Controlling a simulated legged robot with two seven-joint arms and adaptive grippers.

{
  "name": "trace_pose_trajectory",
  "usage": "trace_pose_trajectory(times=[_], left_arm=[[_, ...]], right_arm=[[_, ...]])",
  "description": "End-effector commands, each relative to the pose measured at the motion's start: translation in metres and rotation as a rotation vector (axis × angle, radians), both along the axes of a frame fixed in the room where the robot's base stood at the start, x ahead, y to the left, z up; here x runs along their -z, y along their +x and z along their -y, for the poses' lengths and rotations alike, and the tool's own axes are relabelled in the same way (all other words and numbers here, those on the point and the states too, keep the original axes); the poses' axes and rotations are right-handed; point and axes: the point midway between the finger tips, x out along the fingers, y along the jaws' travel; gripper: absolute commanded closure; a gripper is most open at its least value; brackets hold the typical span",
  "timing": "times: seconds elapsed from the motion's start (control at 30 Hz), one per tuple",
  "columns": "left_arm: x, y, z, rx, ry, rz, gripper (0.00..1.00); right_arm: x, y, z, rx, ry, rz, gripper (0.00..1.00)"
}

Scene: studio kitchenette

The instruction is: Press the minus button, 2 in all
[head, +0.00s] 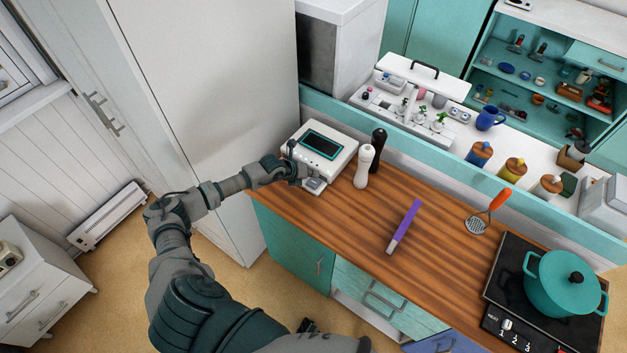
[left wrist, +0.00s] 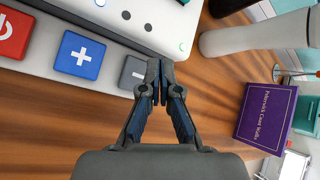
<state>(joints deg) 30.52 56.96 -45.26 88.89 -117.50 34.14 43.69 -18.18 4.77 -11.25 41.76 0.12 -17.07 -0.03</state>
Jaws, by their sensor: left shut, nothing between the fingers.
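The white device (head: 343,160) with a dark screen stands at the far left end of the wooden counter. In the left wrist view its front edge (left wrist: 40,62) carries a red power button (left wrist: 12,32), a blue plus button (left wrist: 79,54) and a grey minus button (left wrist: 130,73). My left gripper (head: 308,173) is at the device's button side, shut and empty. In the left wrist view its fingertips (left wrist: 160,82) are at the right edge of the minus button and cover part of it. I cannot tell whether they touch it. My right gripper is not in view.
A white shaker (head: 364,167) and a black one (head: 378,150) stand close to the device's right. An orange-handled masher (head: 488,210) and a teal pot (head: 565,282) on the hob are farther right.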

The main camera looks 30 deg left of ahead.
Motion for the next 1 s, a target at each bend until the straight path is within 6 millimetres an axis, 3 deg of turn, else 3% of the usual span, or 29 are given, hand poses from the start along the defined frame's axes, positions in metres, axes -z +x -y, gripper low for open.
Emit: trace_pose_trajectory(times=[0.03,0.3,1.0], left_arm=[[-0.010,0.000,0.000,0.001,-0.001,0.000,1.00],[-0.034,0.000,0.000,0.001,0.000,-0.001,1.00],[-0.033,0.000,0.000,0.001,0.001,-0.001,1.00]], right_arm=[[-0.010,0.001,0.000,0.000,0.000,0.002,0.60],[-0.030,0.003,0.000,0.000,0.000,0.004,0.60],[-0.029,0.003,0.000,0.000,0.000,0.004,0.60]])
